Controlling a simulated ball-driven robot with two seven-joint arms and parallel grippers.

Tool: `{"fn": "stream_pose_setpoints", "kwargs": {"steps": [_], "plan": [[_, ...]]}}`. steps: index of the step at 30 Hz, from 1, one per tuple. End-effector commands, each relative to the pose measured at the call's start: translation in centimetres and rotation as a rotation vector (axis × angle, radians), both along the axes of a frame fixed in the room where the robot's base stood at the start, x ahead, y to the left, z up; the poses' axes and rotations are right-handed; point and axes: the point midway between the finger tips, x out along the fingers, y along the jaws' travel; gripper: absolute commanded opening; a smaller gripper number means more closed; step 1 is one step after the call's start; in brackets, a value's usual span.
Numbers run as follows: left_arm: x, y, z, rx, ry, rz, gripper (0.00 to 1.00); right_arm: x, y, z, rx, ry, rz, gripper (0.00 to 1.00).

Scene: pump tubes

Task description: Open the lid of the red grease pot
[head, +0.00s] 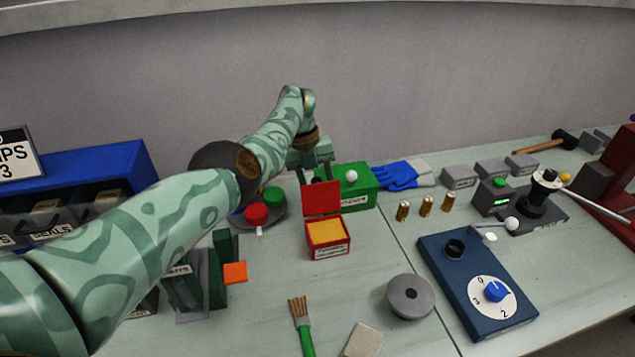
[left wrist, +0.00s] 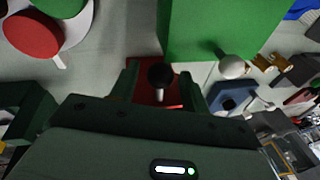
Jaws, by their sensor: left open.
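The red grease pot (head: 328,244) stands mid-table with a pale label on its front and yellow-orange grease showing inside. Its red lid (head: 321,199) stands up at the back edge, so the pot is open. My left gripper (head: 317,178) is just behind and above the lid, fingers pointing down. In the left wrist view, a black ball knob (left wrist: 160,76) sits between the open fingers of the gripper (left wrist: 158,88), with red surface below it. I cannot tell whether the fingers touch the knob. My right gripper is not in view.
A green box (head: 357,196) with a white knob stands close behind on the right. Red and green caps (head: 257,214) on a grey dish are to the left. A brush (head: 301,320) and grey disc (head: 409,297) lie in front. The tabletop right before the pot is clear.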

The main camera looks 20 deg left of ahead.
Motion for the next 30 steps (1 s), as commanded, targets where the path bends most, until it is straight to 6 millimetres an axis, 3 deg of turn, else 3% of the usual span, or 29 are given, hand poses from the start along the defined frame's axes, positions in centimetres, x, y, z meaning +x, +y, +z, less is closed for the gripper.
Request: {"fn": "stream_pose_setpoints", "kwargs": {"steps": [10,16,24,30], "plan": [[0.4,2.2,8.3,0.000,-0.004,0.001,0.46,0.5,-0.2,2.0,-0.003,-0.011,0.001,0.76],[0.6,3.5,12.4,-0.001,-0.003,0.001,0.46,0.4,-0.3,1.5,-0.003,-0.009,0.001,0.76],[0.6,4.2,14.9,0.000,0.001,0.000,0.46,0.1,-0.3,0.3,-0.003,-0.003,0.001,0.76],[0.6,4.2,15.2,0.000,0.001,-0.001,0.46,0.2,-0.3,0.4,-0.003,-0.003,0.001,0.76]]}}
